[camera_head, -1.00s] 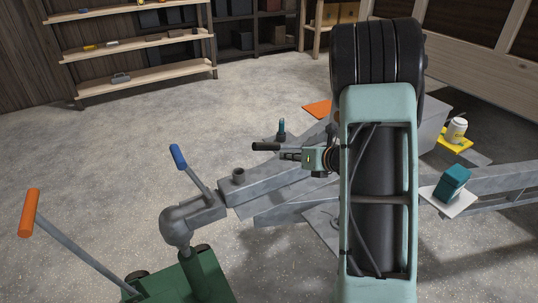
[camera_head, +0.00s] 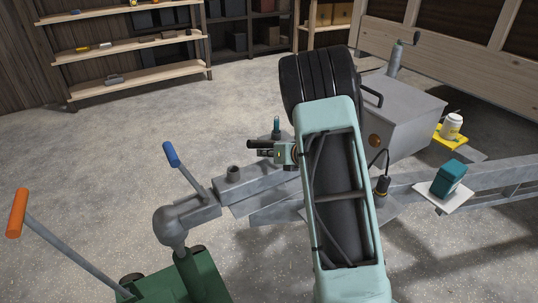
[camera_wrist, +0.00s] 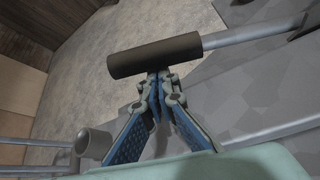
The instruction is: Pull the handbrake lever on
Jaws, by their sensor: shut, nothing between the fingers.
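The handbrake lever shows a dark grip (camera_head: 259,144) in the head view, beyond the trailer's hitch. In the wrist view its dark cylindrical grip (camera_wrist: 153,55) lies across the picture on a grey rod (camera_wrist: 255,31) running to the upper right. My gripper (camera_wrist: 158,76) is shut and empty, its blue-padded fingers together. Its tips are at the grip's lower edge in the wrist view; I cannot tell whether they touch it. In the head view my gripper (camera_head: 265,153) is just below the grip, and my arm hides the lever's lower part.
A blue-handled lever (camera_head: 171,154) stands on the coupling at left, above a green dolly (camera_head: 177,281) with an orange handle (camera_head: 17,212). A grey box (camera_head: 405,112), a teal container (camera_head: 447,179) and a white jar (camera_head: 452,126) are at right. Open floor lies at left.

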